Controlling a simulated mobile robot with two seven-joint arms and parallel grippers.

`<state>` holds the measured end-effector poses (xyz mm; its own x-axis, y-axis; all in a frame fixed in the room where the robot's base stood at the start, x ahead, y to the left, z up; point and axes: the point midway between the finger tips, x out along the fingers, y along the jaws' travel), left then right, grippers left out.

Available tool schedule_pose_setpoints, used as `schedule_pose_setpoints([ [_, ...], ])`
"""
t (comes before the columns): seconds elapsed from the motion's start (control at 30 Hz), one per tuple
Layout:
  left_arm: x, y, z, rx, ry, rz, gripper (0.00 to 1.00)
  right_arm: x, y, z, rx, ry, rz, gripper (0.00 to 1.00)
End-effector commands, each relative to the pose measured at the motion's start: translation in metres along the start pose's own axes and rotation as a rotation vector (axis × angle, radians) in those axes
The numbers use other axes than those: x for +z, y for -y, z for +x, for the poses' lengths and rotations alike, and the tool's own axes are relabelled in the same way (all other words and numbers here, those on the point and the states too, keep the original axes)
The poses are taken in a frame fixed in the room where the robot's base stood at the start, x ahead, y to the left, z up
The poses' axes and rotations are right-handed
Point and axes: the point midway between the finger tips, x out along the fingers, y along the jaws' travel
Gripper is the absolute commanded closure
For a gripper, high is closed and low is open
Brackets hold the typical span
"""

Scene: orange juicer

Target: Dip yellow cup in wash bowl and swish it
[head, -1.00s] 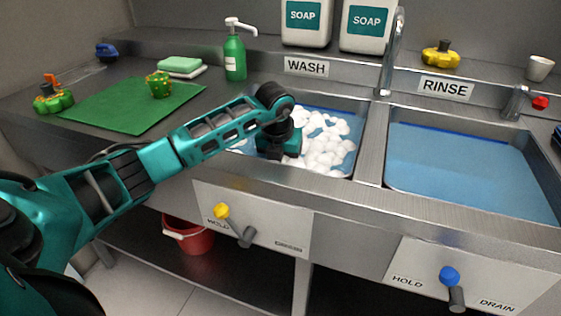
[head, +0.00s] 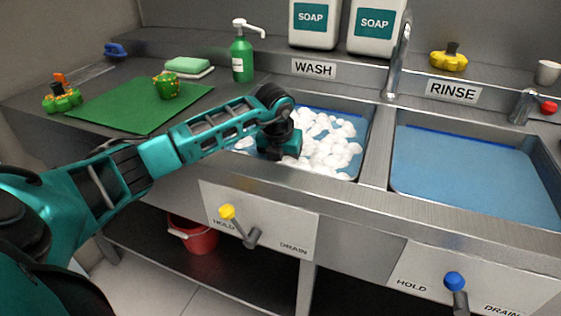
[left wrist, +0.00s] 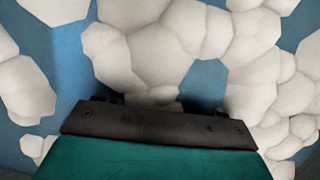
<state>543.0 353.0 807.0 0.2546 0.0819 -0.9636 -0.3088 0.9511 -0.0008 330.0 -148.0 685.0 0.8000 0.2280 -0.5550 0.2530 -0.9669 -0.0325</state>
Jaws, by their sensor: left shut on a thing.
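The wash bowl is the left sink basin (head: 362,140), filled with blue water and white foam (head: 328,150) under the WASH sign. My left gripper (head: 290,158) points down into the foam at the basin's left part. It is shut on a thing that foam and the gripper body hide. In the left wrist view, my gripper (left wrist: 155,105) has its fingertips out of sight, with foam lumps (left wrist: 150,50) and blue water around it. No yellow cup shows clearly in either view. My right gripper is not in view.
The rinse basin (head: 470,175) lies right of a steel divider. The tap (head: 398,60) stands behind. A yellow-knobbed lever (head: 238,225) is below.

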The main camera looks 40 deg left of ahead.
Motion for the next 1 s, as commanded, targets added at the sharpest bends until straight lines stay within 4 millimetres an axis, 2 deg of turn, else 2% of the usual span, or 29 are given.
schedule_pose_setpoints([
  [0.2, -0.001, 0.027, -0.002, -0.002, 0.001, 0.001, 0.63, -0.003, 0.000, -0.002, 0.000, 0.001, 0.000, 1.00],
  [0.3, -0.002, 0.033, -0.001, 0.000, 0.001, 0.001, 0.63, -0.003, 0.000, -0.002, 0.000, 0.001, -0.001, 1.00],
  [0.37, -0.002, 0.031, -0.001, 0.001, 0.001, 0.000, 0.63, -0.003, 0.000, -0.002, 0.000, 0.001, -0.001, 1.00],
  [0.73, 0.001, -0.007, 0.000, 0.002, 0.001, -0.002, 0.63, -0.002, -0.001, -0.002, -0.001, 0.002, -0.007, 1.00],
  [0.87, 0.001, -0.011, 0.000, 0.000, 0.001, 0.000, 0.63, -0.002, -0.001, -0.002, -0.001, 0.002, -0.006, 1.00],
  [1.0, 0.001, -0.004, -0.001, -0.002, 0.001, 0.001, 0.63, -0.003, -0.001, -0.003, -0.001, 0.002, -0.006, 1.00],
])
